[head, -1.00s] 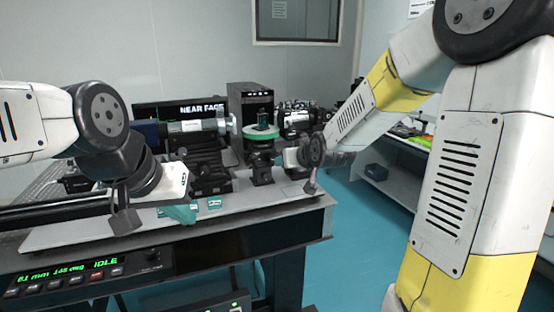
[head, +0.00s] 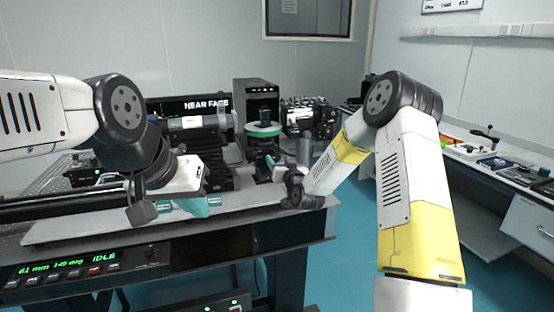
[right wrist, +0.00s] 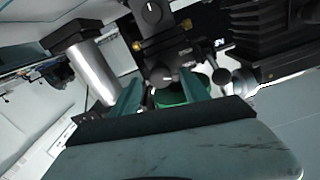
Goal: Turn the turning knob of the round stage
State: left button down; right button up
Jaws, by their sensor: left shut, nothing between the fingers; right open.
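The round stage (head: 264,131) has a green disc top on a black stand, at the rear of the table in the head view. In the right wrist view a green round part (right wrist: 185,93) shows behind black mechanism parts. A black knob with a white mark (right wrist: 152,10) shows at the top; I cannot tell whether it is the turning knob. My right gripper (head: 275,167) is just in front of the stage's stand. Its teal fingers (right wrist: 168,92) are apart with nothing clearly held. My left gripper (head: 208,203) is shut and empty over the table's front part.
The stage stands on the optical table (head: 260,198). A horizontal cylinder device (head: 190,123) is to its left, a black box (head: 256,95) behind and a black device (head: 309,117) to its right. A display panel (head: 80,268) is at the table's front. A side bench (head: 500,170) stands right.

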jog(key=shift+x, duration=1.35)
grip_shut()
jog(key=shift+m, duration=1.6)
grip_release()
jog(key=shift+s, duration=0.15)
